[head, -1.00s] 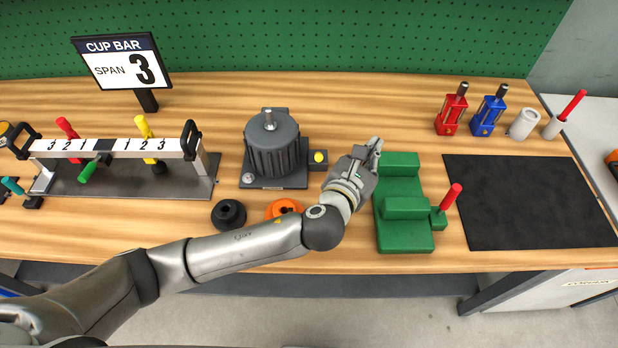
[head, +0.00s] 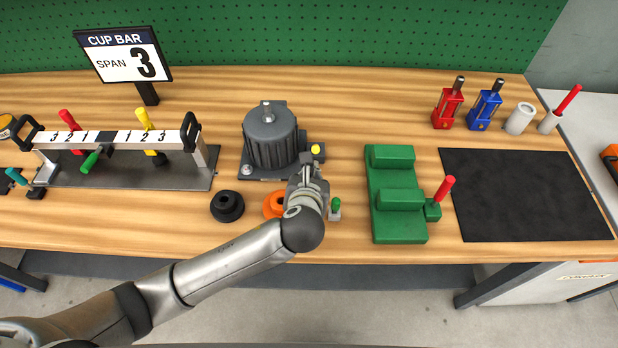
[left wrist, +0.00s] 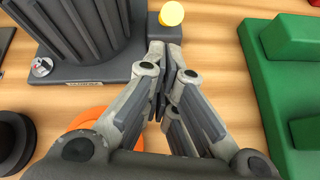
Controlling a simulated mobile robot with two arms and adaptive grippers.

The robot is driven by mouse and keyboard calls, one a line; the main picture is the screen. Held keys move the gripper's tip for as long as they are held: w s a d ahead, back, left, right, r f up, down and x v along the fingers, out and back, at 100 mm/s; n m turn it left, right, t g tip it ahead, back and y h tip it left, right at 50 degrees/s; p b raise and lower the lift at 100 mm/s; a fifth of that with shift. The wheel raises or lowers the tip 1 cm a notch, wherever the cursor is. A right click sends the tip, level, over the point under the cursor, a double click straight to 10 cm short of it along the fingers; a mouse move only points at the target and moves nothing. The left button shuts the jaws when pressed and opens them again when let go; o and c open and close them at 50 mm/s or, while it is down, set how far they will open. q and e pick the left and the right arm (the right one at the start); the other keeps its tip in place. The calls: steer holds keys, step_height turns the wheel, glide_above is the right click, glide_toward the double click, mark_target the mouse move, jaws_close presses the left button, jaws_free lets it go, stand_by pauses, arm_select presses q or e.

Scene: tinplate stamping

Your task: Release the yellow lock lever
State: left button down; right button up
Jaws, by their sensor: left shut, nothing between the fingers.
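The yellow lock lever (head: 144,118) stands up behind the white numbered bar (head: 112,138) at the left of the bench, leaning to the left. Its lower part shows in front of the bar, near the right-hand number 2. My left gripper (head: 310,168) is far to the right of it, at the front right corner of the grey ribbed drum unit (head: 270,139). In the left wrist view the fingers (left wrist: 166,50) are shut and empty, just below a round yellow knob (left wrist: 171,14). My right gripper is not in view.
A red lever (head: 68,120) and a green lever (head: 91,160) are on the same bar. A black ring (head: 227,206) and a partly hidden orange ring (head: 272,204) lie in front of the drum unit. A green block fixture (head: 392,225) stands right of my gripper.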

arm_select(q)
steer(key=shift+x, duration=1.85)
steer(key=shift+r, duration=0.1)
